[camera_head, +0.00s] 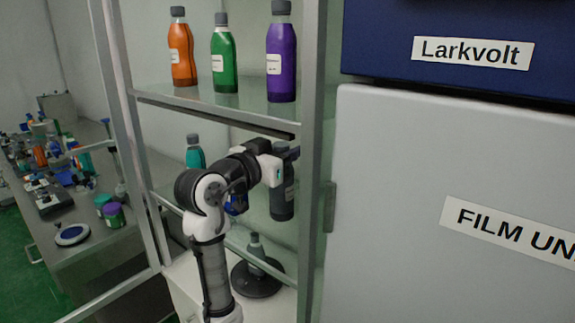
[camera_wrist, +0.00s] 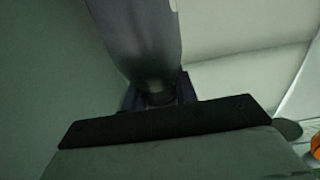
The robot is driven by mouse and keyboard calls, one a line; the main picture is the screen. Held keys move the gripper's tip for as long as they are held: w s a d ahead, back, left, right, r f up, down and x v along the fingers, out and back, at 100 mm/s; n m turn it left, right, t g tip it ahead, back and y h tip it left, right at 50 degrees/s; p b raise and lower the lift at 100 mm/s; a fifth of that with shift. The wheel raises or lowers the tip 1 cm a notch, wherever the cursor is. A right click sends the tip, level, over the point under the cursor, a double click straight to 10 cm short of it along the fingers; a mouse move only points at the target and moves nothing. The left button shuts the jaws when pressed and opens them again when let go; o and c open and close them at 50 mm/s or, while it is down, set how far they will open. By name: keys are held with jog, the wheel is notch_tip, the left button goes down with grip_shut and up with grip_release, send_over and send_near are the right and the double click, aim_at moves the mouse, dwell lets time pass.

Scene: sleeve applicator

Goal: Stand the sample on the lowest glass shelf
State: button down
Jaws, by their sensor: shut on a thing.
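The sample appears to be the dark grey bottle (camera_head: 283,200), hanging roughly upright below my gripper (camera_head: 287,153) in the head view. My gripper is shut around its neck; in the wrist view the bottle (camera_wrist: 140,40) rises from between the dark jaws (camera_wrist: 160,95). The lowest glass shelf (camera_head: 235,243) lies below, its front edge running down to the right. The bottle is near the shelf unit's right upright. I cannot tell whether its base touches the glass. My arm hides part of the shelf.
A teal bottle (camera_head: 195,151) is left of my arm, its base hidden. Orange (camera_head: 182,52), green (camera_head: 223,60) and purple (camera_head: 281,60) bottles stand on the shelf above. A dark round stand (camera_head: 257,284) with a grey bottle-like piece sits lower down. A metal upright (camera_head: 311,130) borders the right.

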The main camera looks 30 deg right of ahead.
jog(key=f+p, duration=0.1)
jog(key=f, duration=0.3)
jog(key=shift+s+d+f+p, duration=0.15)
jog(key=shift+d+p, duration=0.05)
jog(key=shift+p, duration=0.2)
jog(key=shift+f, duration=0.2)
jog(key=c, duration=1.1)
grip_release()
jog(key=shift+r, duration=0.1)
